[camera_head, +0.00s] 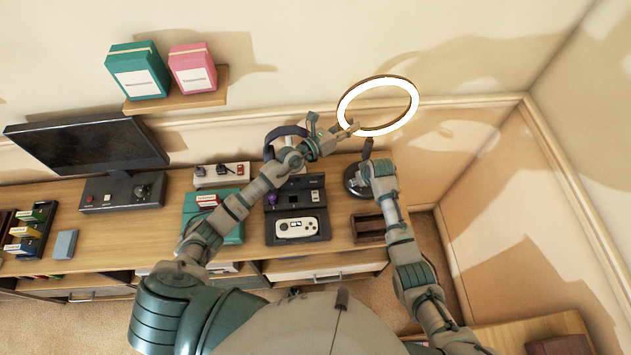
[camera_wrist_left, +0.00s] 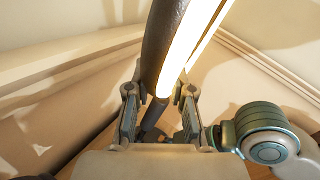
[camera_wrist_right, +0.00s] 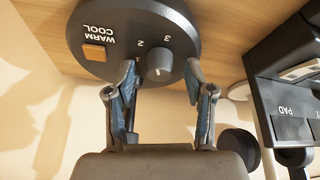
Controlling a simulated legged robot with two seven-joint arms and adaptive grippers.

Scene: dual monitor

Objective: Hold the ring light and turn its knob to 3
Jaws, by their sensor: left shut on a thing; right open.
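The ring light (camera_head: 347,103) is lit and stands at the back right of the desk on a round black base (camera_head: 352,183). My left gripper (camera_head: 346,131) is shut on the lower left part of the ring; in the left wrist view the ring (camera_wrist_left: 165,50) passes between its fingers. In the right wrist view the base (camera_wrist_right: 125,22) shows an orange WARM/COOL switch (camera_wrist_right: 94,52), the marks 2 and 3, and a grey knob (camera_wrist_right: 159,60). My right gripper (camera_wrist_right: 160,80) is open, with one finger on each side of the knob. Contact and the exact knob setting are unclear.
A black console dock (camera_head: 297,243) stands left of the base, and a brown wooden box (camera_head: 368,227) stands in front of it. A headset (camera_head: 284,131) on a stand is behind my left arm. A monitor (camera_head: 88,145) is at the far left. The wall is close behind.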

